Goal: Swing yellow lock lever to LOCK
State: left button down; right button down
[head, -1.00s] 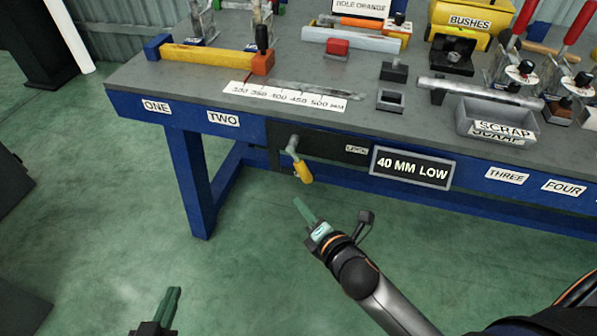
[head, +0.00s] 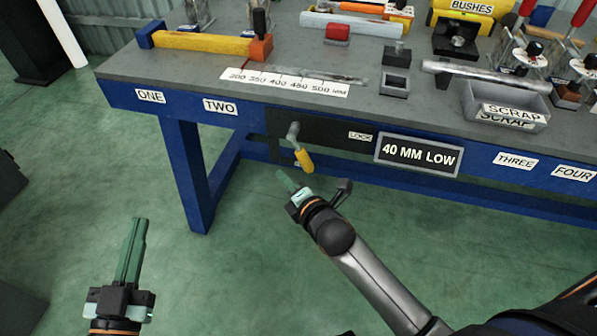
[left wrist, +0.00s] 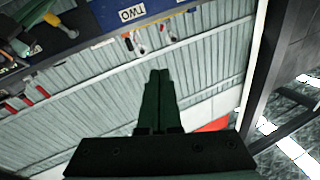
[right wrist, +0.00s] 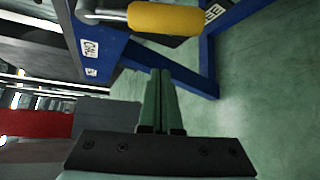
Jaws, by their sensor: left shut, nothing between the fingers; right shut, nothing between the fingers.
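The yellow lock lever (head: 303,160) hangs from a grey pivot on a dark plate at the front edge of the blue bench, its yellow grip pointing down and slightly right. The LOCK label (head: 360,136) is on the plate to the right of it. My right gripper (head: 283,177) is shut and empty, just below and left of the lever, apart from it in the head view. The yellow grip (right wrist: 163,18) shows large at the top of the right wrist view, beyond the fingertips (right wrist: 160,75). My left gripper (head: 139,225) is shut and empty, low at the left, away from the bench.
The bench leg (head: 184,170) stands left of the lever. The 40 MM LOW sign (head: 417,156) sticks on the front to the right. Floor before the bench is clear.

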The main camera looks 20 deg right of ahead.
pick_arm(q)
jog(key=shift+s+d+r+m+t+h, duration=0.1)
jog(key=shift+s+r+m+t+h, duration=0.15)
jog(key=shift+r, duration=0.55)
jog(key=shift+r+m+t+h, duration=0.15)
jog(key=shift+r+t, duration=0.2)
jog(key=shift+r, duration=0.4)
pick_arm(e)
jog(key=shift+w+d+r, duration=0.15)
jog(key=shift+d+r, duration=0.05)
jog(key=shift+d, duration=0.4)
jog(key=shift+w+d+r, duration=0.1)
jog(key=shift+d+r, duration=0.1)
jog(key=shift+d, duration=0.35)
jog(key=shift+w+d+r, duration=0.15)
jog(key=shift+d+r, duration=0.05)
jog(key=shift+d, duration=0.4)
